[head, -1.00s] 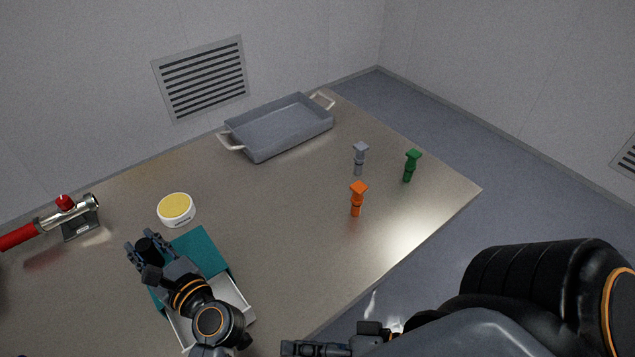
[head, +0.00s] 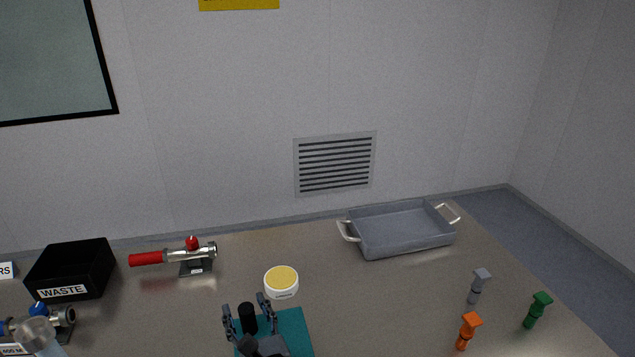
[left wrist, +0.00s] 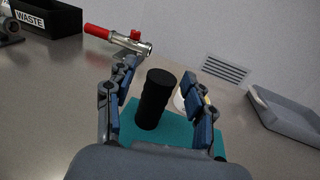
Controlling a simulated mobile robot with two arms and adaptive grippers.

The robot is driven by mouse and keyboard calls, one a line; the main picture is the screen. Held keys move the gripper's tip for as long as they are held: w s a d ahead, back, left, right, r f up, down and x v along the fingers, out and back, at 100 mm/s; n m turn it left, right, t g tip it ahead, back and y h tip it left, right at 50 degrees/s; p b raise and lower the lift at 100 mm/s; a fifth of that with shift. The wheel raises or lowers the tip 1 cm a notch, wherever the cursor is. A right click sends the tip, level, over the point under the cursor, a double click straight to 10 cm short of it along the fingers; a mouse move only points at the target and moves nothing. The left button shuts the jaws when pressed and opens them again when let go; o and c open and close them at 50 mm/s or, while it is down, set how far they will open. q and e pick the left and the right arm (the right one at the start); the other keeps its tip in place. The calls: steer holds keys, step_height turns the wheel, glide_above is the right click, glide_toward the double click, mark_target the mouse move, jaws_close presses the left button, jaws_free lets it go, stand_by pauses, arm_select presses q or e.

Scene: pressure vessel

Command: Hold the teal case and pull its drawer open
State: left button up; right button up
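The teal case (head: 293,327) lies on the table at the bottom of the head view, cut off by the frame edge. It also shows in the left wrist view (left wrist: 180,134). A black cylindrical knob (left wrist: 155,98) stands upright on its top. My left gripper (head: 249,311) is over the case with its fingers spread on either side of the knob; in the left wrist view the gripper (left wrist: 160,88) shows gaps between fingers and knob. The drawer is out of view now. My right gripper is not in view now.
A white round tub with a yellow top (head: 281,282) stands just behind the case. A grey tray (head: 405,232) is at the back right. Grey, orange (head: 467,330) and green pegs stand at right. A red-handled valve (head: 190,256) and black waste bin (head: 72,272) are at left.

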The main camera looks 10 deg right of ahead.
arm_select(q)
steer(key=shift+s, duration=0.1)
steer(key=v, duration=1.1)
steer(key=shift+s+d, duration=0.2)
steer(key=shift+s, duration=0.2)
